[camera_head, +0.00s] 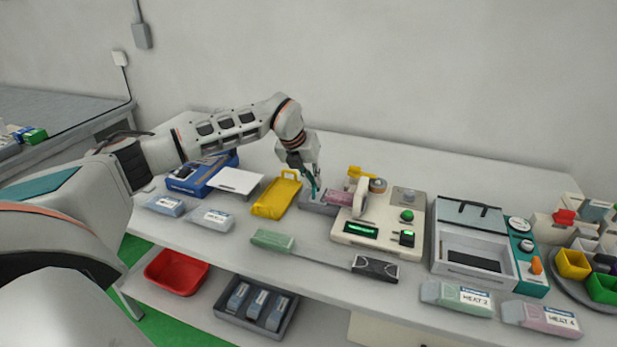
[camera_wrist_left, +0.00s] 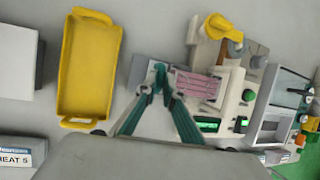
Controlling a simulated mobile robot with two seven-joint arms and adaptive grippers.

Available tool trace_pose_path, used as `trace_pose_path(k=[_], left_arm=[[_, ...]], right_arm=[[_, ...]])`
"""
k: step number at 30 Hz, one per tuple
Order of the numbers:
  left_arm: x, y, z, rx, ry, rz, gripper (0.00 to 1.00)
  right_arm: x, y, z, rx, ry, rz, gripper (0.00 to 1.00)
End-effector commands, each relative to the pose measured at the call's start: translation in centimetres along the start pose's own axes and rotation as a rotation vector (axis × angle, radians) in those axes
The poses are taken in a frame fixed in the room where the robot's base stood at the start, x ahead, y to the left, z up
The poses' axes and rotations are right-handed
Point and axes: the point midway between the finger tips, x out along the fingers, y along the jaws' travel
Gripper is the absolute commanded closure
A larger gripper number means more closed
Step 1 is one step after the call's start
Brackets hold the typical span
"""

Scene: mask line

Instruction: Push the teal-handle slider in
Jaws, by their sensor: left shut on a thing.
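The teal-handle slider (camera_wrist_left: 159,71) shows only as a small teal piece between my fingertips in the left wrist view. It stands over the grey tray (camera_head: 317,209) at the left of the beige machine (camera_head: 382,236). My left gripper (camera_head: 314,190) has its fingers closed together on the handle; the fingers hide most of it. A pink pleated pack (camera_head: 339,197) lies just right of the fingertips, toward the machine's white arch (camera_head: 361,198). It also shows in the left wrist view (camera_wrist_left: 197,88). I do not see my right gripper.
A yellow tray (camera_head: 276,198) and a white board (camera_head: 235,181) lie left of the gripper. A green-handled tool (camera_head: 272,240) lies in front. A grey box machine with a lid (camera_head: 470,254) stands right. Labelled packs line the front edge.

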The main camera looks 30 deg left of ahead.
Motion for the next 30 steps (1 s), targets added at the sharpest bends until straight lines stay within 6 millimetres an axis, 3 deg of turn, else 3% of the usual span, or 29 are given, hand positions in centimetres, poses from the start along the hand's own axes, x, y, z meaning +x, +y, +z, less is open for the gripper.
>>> trace_pose_path(k=[3,9,17,18,20,30], left_arm=[[0.2,-2.5,-0.1,0.004,0.001,-0.004,1.0],[0.7,-4.4,-0.3,0.001,0.0,-0.002,1.0],[0.7,-4.5,-0.4,0.002,0.0,-0.004,1.0],[0.7,-4.6,-0.4,0.002,0.0,-0.005,0.87],[0.7,-4.6,-0.4,0.002,0.0,-0.005,0.75],[0.6,-4.3,-0.4,0.001,0.0,-0.002,0.75]], right_arm=[[-0.4,0.3,-0.6,-0.004,0.001,0.002,0.6],[-0.5,0.6,-0.7,-0.011,-0.001,0.003,0.6],[-0.4,0.1,-0.6,-0.003,-0.002,-0.001,0.6],[-0.4,0.1,-0.6,-0.003,-0.002,-0.001,0.6],[-0.4,0.1,-0.5,-0.003,-0.003,-0.001,0.6],[-0.5,0.4,-0.6,-0.008,-0.002,0.002,0.6]])
